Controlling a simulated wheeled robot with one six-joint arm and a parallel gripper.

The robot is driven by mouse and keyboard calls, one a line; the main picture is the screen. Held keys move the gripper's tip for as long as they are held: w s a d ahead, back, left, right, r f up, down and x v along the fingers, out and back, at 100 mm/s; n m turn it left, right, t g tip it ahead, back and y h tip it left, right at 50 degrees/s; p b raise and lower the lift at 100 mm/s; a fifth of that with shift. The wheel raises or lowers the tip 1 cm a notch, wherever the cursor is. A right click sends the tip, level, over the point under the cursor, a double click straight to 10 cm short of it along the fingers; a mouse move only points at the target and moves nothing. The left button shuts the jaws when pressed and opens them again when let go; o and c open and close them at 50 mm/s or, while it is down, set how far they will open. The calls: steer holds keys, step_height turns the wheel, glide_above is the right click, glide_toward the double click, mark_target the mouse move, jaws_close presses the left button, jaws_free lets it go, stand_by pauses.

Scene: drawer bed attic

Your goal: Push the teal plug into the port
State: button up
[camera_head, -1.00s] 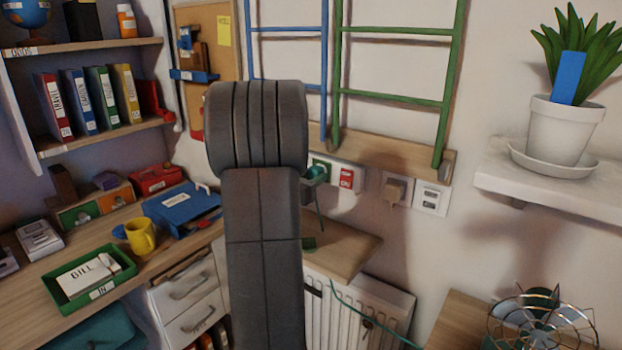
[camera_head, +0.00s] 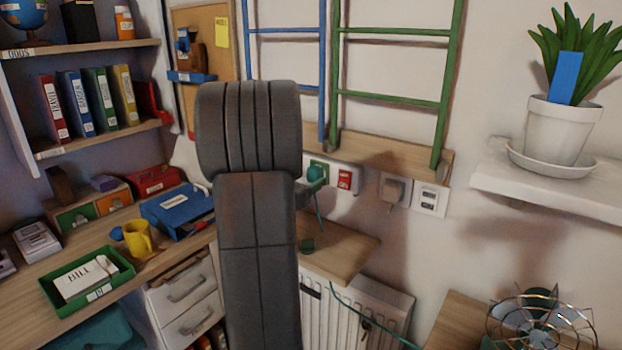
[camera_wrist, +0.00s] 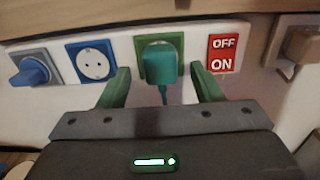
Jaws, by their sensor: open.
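The teal plug (camera_wrist: 160,64) sits at the front of the green-framed port (camera_wrist: 144,45) on the white wall strip; I cannot tell how deep it is in. Its cord hangs down from it. The plug also shows in the head view (camera_head: 315,174), just right of my arm. My gripper (camera_wrist: 162,90) is open in the wrist view, its two green fingers apart, one on each side below the plug and cord. In the head view my arm hides most of the gripper.
A blue socket (camera_wrist: 92,63) and a blue plug (camera_wrist: 30,72) are left of the port. A red OFF/ON switch (camera_wrist: 222,54) is close on its right, then a beige plug (camera_wrist: 298,47). A wooden ledge (camera_head: 340,250) lies below, above a radiator (camera_head: 355,305).

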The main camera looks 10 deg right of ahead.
steer(key=v, duration=1.1)
steer(key=shift+s+a, duration=0.2)
steer(key=shift+w, duration=0.1)
steer(key=x, duration=1.3)
steer(key=shift+w+d, duration=0.2)
steer(key=shift+d, duration=0.05)
